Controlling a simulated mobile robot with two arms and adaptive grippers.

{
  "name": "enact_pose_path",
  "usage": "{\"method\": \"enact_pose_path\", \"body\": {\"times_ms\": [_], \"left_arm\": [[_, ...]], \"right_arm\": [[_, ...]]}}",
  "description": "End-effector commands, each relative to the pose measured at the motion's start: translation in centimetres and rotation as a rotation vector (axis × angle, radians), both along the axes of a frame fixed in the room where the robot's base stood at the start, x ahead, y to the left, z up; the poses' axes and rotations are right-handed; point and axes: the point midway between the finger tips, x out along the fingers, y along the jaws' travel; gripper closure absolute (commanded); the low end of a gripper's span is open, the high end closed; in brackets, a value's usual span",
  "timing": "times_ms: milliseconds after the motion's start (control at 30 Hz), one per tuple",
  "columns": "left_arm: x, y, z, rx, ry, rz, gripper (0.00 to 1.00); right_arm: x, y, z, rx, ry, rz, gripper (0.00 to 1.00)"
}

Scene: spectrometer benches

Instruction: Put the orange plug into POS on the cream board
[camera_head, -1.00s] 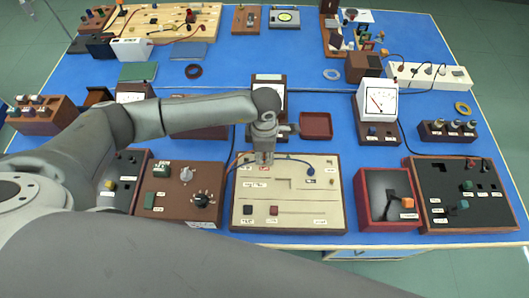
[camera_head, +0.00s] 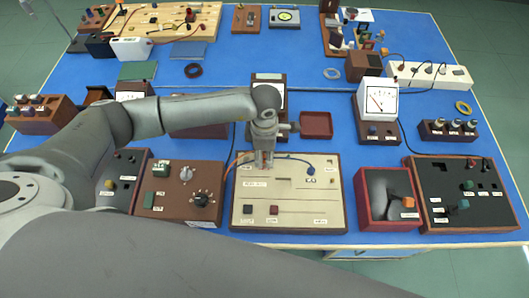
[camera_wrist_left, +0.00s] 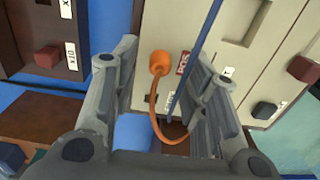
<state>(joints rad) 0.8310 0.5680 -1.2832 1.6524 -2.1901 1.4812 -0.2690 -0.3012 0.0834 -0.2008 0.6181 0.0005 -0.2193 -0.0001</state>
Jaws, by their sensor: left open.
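The cream board (camera_head: 290,205) lies in the front middle of the blue table. My left gripper (camera_head: 265,164) is over its back left part, fingers pointing down. In the left wrist view the orange plug (camera_wrist_left: 160,63) stands between the two open fingers (camera_wrist_left: 168,82), with a gap on each side. The plug is at the cream board's edge area, right beside the dark red POS label (camera_wrist_left: 183,62); its orange cable (camera_wrist_left: 153,110) loops back toward the gripper. The plug's lower end is hidden, so how deep it sits cannot be seen. My right gripper is not in view.
A blue cable with a blue plug (camera_head: 311,170) crosses the board's back and passes close to the left fingers. A brown knob box (camera_head: 180,195) stands left of the board, a red box (camera_head: 375,190) right. A dark red tray (camera_head: 316,125) lies behind.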

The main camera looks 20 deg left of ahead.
Motion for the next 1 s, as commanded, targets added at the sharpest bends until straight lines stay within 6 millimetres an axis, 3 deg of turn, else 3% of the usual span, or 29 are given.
{"method": "enact_pose_path", "body": {"times_ms": [500,700,1000], "left_arm": [[0.1,-0.1,9.8,-0.001,-0.003,-0.001,0.59],[0.0,0.0,11.2,-0.001,-0.001,0.0,0.59],[0.0,0.0,11.3,0.0,-0.001,0.0,0.59]], "right_arm": [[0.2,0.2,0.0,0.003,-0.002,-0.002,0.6],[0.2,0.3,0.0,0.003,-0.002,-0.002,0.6],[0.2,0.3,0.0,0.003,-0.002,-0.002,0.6]]}}
